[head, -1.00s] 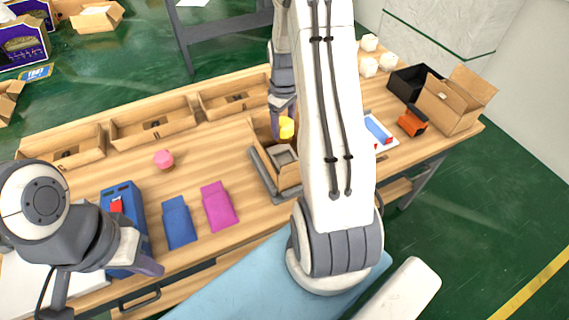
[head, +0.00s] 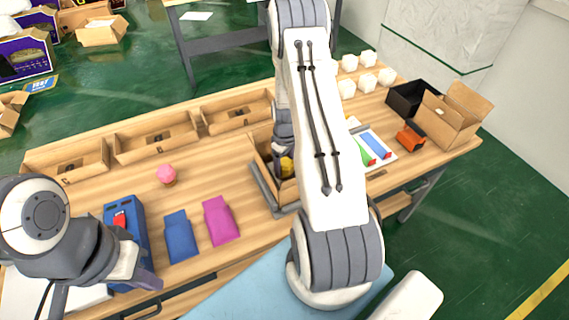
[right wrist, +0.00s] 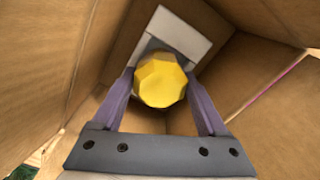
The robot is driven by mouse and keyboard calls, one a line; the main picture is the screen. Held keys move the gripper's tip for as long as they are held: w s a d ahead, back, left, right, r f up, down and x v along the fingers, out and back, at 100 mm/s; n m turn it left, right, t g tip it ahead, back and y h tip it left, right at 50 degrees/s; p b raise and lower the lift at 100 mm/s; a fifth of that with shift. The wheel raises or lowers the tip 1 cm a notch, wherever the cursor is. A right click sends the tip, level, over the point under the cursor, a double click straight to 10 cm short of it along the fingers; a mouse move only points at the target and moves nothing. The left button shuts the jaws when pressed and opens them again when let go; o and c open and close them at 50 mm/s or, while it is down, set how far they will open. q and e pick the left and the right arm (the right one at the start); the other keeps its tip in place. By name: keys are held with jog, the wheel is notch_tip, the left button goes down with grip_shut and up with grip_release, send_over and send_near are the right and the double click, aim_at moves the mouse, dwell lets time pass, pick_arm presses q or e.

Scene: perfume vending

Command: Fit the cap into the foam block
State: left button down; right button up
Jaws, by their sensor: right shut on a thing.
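The yellow faceted cap (right wrist: 161,82) is held between the two purple fingers of my right gripper (right wrist: 160,90), which is shut on it. In the head view the cap (head: 287,166) is low inside an open cardboard box (head: 262,152), partly hidden by my right arm. The pale grey foam block (right wrist: 183,33) shows inside the box, behind the cap in the right wrist view. The cap covers part of it, so I cannot tell whether they touch. My left gripper (head: 146,280) is over the table's front left; its opening is unclear.
A pink cap-like piece (head: 166,174), a blue box (head: 128,230), a blue pouch (head: 180,236) and a magenta pouch (head: 221,220) lie left of the cardboard box. Wooden trays (head: 155,140) line the back. The box walls stand close around my right gripper.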

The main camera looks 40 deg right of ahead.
aim_at(285, 161)
jog(key=shift+f+b, duration=0.3)
jog(key=shift+f, duration=0.05)
jog(key=o, duration=1.3)
jog(key=shift+r+p, duration=0.3)
jog(key=shift+r, duration=0.25)
notch_tip(285, 161, up, 10)
jog(key=b, duration=0.2)
jog(key=shift+r+b, duration=0.25)
jog(key=shift+b, duration=0.15)
jog(key=shift+r, duration=0.6)
jog(key=shift+r, duration=0.1)
